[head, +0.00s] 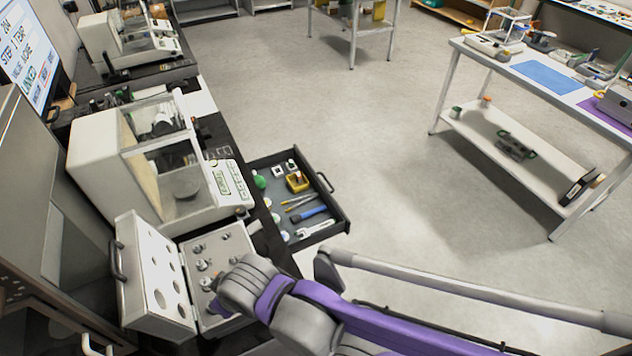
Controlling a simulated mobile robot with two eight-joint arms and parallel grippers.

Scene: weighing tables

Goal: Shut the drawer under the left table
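The drawer (340,222) sticks out from the right side of the dark left table (219,130) in the head view. It stands open, with its dark handle (325,182) on the outer front, over the floor. Inside lie a yellow block, a blue-handled tool, a wrench and several small items. One of my arms, purple and grey, reaches in from the lower right, and its visible end is at the open weight case, nearer to me than the drawer. Neither gripper's fingers can be made out. Nothing of mine is seen touching the drawer.
A balance (105,165) and the open weight case (150,285) stand on the left table. Floor beyond the drawer is clear. A white table (520,72) with a lower shelf stands at the right, another table (340,25) at the back.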

